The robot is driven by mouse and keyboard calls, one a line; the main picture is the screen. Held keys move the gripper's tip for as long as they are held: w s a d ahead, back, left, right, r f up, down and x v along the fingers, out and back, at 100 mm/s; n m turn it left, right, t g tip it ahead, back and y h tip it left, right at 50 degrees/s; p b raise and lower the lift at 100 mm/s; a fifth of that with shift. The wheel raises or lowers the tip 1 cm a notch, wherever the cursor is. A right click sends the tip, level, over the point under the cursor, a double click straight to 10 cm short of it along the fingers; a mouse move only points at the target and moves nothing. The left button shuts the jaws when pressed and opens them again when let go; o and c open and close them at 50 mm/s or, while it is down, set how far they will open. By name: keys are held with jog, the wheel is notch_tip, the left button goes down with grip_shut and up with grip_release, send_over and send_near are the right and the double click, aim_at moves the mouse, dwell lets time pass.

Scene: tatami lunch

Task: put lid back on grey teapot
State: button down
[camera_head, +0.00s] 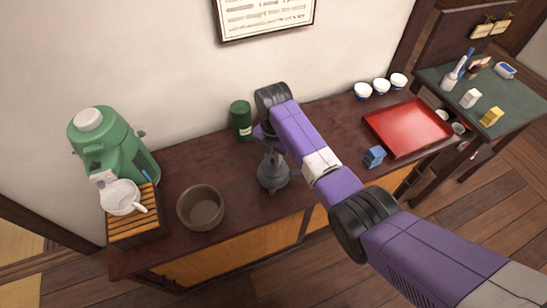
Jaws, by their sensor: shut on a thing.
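The grey teapot (274,178) stands near the middle of the dark wooden counter. Its top is largely covered by my gripper (271,157), which points down right over it. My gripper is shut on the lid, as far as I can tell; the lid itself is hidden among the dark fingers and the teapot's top. I cannot tell whether the lid touches the teapot's rim.
A green canister (241,121) stands behind the teapot. A brown bowl (201,208) and a green machine (113,150) are left. A blue box (374,157), red tray (407,128) and white cups (381,87) are right. The counter (240,195) between bowl and teapot is clear.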

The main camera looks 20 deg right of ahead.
dwell(0.4)
jog(key=c, duration=0.7)
grip_release()
jog(key=shift+c, duration=0.2)
jog(key=shift+r+p, duration=2.3)
jog(key=shift+r, duration=1.2)
grip_shut()
